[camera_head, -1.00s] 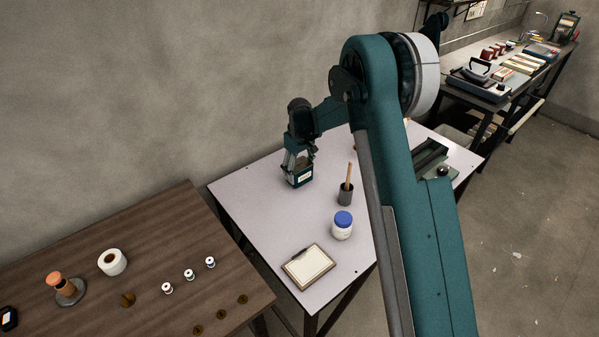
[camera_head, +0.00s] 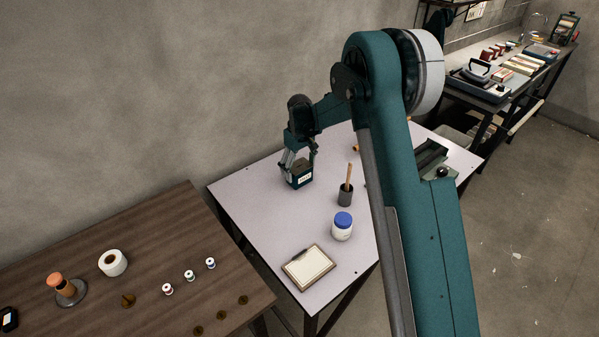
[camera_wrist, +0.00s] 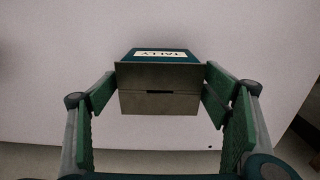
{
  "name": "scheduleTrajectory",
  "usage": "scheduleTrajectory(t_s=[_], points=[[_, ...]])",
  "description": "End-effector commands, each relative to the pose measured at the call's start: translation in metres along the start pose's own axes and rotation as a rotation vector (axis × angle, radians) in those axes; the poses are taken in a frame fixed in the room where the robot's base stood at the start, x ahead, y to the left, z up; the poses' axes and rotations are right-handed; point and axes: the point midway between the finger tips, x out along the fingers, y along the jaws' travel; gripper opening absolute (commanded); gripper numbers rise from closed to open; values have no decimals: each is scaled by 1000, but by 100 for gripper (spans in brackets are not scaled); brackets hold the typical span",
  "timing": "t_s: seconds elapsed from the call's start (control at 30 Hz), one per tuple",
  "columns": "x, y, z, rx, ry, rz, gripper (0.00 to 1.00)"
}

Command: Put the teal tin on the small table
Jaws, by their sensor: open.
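The teal tin (camera_head: 299,180), with a white label, stands on the pale table (camera_head: 262,205) near its back left part. My gripper (camera_head: 298,170) is down at the tin from above. In the wrist view my gripper (camera_wrist: 160,95) is open, with one green finger pad on each side of the tin. A narrow gap shows between the pads and the tin. The tin's lower part is hidden in the wrist view.
A dark cup with a wooden-handled tool (camera_head: 346,192), a white jar with a blue lid (camera_head: 342,226) and a clipboard (camera_head: 308,267) stand or lie on the pale table. A brown wooden table (camera_head: 150,255) at left holds a white roll (camera_head: 112,262) and several small spools. My arm hides the table's right part.

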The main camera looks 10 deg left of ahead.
Motion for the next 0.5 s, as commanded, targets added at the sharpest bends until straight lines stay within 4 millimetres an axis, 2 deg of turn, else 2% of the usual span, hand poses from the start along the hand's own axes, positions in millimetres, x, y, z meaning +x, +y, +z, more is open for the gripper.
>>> scheduleTrajectory(t_s=[0.5], points=[[-80, 0, 0, 0, 0, 0, 75]])
